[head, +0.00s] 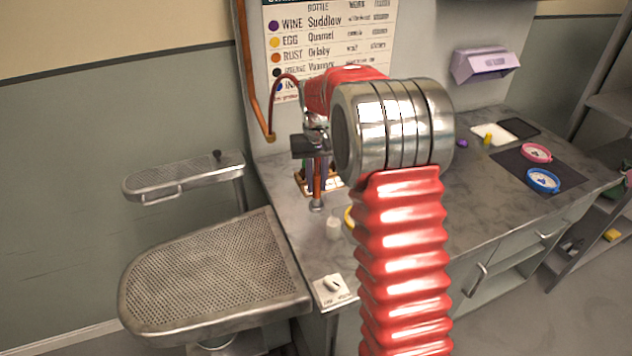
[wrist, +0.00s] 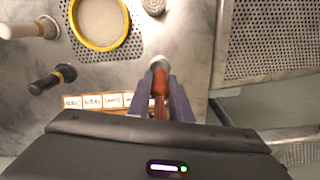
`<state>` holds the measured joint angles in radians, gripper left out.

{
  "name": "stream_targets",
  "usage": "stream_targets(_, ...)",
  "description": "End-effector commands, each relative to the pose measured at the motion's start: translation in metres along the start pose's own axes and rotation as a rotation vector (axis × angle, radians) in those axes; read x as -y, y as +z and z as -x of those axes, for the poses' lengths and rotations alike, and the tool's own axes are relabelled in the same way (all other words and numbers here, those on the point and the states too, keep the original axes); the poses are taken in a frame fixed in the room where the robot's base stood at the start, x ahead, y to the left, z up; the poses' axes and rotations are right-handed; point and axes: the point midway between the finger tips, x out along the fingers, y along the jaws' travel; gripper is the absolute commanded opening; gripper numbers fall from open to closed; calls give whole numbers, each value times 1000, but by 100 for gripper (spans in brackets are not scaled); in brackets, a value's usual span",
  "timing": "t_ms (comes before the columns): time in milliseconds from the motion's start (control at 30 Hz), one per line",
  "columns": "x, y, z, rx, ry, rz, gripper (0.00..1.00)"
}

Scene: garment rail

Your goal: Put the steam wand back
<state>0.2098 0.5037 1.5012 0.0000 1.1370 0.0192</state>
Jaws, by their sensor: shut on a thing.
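The steam wand (head: 317,181) has a red-brown grip and a metal head, and hangs head down above the worktop. My gripper (head: 319,160) is shut on its grip. In the wrist view the grip of the wand (wrist: 159,84) stands between the two purple-grey fingers of my gripper (wrist: 160,104), with its metal head beyond the fingertips. A thin dark red hose (head: 284,78) arcs beside my wrist. A copper pipe (head: 252,75) runs down the wall panel to a small fitting (head: 270,137). My arm hides part of the area behind the gripper.
A labelled wooden rack (wrist: 98,101) stands behind the wand. A yellow-rimmed round mesh (wrist: 124,40), a black-handled tool (wrist: 48,82) and a white-handled one (wrist: 25,29) are nearby. The perforated pressing board (head: 215,270) and a smaller board (head: 185,178) stand left.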

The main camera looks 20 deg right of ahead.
Motion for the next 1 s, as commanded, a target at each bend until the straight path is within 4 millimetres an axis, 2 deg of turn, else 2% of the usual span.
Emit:
stream_targets(33, 0, 0, 0, -1, 0, 0, 0)
stream_targets(67, 0, 0, 0, -1, 0, 0, 21)
stream_targets(333, 0, 0, 0, 0, 0, 0, 40)
stream_targets(500, 0, 0, 0, 0, 0, 0, 41)
stream_targets(700, 0, 0, 0, 0, 0, 0, 53)
stream_targets(1000, 0, 0, 0, 0, 0, 0, 53)
